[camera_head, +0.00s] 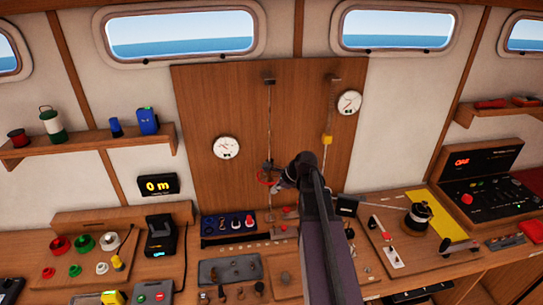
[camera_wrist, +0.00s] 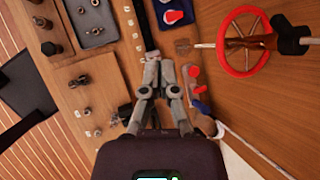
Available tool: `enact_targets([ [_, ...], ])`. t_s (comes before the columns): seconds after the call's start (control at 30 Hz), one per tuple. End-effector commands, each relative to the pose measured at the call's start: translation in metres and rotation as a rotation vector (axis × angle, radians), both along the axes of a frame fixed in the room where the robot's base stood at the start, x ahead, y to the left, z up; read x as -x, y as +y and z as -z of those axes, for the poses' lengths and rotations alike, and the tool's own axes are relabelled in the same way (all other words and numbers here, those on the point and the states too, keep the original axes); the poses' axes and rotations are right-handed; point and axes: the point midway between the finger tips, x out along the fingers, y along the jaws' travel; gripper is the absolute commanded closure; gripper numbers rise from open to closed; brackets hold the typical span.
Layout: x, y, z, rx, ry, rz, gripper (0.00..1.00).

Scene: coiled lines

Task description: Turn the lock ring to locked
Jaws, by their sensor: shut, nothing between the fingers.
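A red ring (camera_head: 262,181) stands around a vertical line on the wooden wall panel in the head view. It shows in the wrist view as a red hoop (camera_wrist: 222,50) at the upper right, with a rod and dark parts across its middle. I cannot tell for sure that it is the lock ring or how far it is turned. My gripper (camera_wrist: 163,66) is shut and empty. In the wrist view its fingertips are left of the hoop, apart from it in the picture. In the head view my gripper (camera_head: 279,181) is beside the ring, and my arm hides the panel behind it.
A blue tray (camera_head: 230,224) of small parts and a grey tray (camera_head: 229,270) lie on the bench below. A black winch drum (camera_head: 418,214) stands at the right. Two gauges (camera_head: 226,148) (camera_head: 349,102) are on the panel. A yellow block (camera_head: 327,139) hangs on the second line.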

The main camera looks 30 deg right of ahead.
Motion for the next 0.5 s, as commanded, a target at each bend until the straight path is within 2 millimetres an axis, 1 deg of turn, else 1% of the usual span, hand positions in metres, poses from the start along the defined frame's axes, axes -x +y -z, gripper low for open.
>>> enact_targets([
  [0.03,-0.007,-0.018,-0.023,-0.050,0.003,0.087,1.00],
  [0.1,-0.012,-0.037,-0.039,-0.125,0.008,0.202,1.00],
  [0.2,-0.016,-0.060,-0.057,-0.217,0.015,0.337,1.00],
  [0.33,-0.020,-0.080,-0.071,-0.305,0.022,0.457,1.00],
  [0.4,-0.020,-0.087,-0.076,-0.333,0.025,0.495,1.00],
  [0.5,-0.021,-0.091,-0.078,-0.353,0.026,0.521,1.00],
])
